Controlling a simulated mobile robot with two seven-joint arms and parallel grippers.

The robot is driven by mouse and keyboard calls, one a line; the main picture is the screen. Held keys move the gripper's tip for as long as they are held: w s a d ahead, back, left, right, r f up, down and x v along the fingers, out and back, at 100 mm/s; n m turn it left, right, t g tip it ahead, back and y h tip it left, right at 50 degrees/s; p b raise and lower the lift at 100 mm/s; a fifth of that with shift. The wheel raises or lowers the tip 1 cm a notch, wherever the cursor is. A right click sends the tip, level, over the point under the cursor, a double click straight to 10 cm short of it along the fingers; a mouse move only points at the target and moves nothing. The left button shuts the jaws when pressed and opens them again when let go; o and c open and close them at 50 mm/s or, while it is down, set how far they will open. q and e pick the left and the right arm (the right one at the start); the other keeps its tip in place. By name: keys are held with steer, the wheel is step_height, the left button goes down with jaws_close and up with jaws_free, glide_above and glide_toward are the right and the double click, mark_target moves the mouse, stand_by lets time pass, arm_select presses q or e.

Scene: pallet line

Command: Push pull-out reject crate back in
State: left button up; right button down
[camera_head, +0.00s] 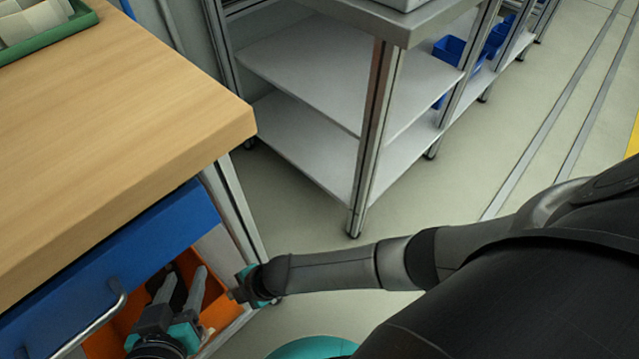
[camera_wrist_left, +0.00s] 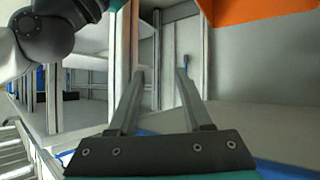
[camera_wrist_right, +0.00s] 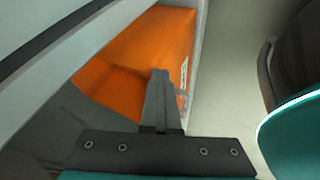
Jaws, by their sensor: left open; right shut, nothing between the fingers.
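The orange reject crate (camera_head: 108,338) sits under the blue drawer of the workbench, partly hidden by my grippers in the head view. Its orange wall fills the upper middle of the right wrist view (camera_wrist_right: 150,45), with a small white label on its side. An orange edge also shows at the top right of the left wrist view (camera_wrist_left: 260,8).
The wooden workbench (camera_head: 110,130) and its blue drawer (camera_head: 140,245) with a metal handle (camera_head: 95,325) hang over the crate. A metal shelf rack (camera_head: 330,80) stands behind. Bare floor (camera_head: 300,225) lies between the bench and rack.

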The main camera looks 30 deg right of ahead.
steer(key=shift+w+r, duration=0.2)
steer(key=shift+w, duration=0.3)
arm_select(q)
steer(key=s+a+g+y+p, duration=0.3)
steer(key=s+a+g+p, duration=0.15)
steer(key=s+a, duration=0.25)
step_height(320, 180, down, 9)
steer(key=s+g+p, duration=0.1)
steer(key=g+p, duration=0.2)
steer(key=p, duration=0.1)
steer(key=shift+s+a+f+n+y, duration=0.2)
steer(key=shift+s+n+y, duration=0.1)
steer(key=shift+s+y, duration=0.1)
arm_select(e)
steer(key=s+d+r, duration=0.6)
steer(key=s+r, duration=0.1)
steer(key=s, duration=0.1)
steer(key=shift+s+r, duration=0.15)
steer(key=shift+r, duration=0.15)
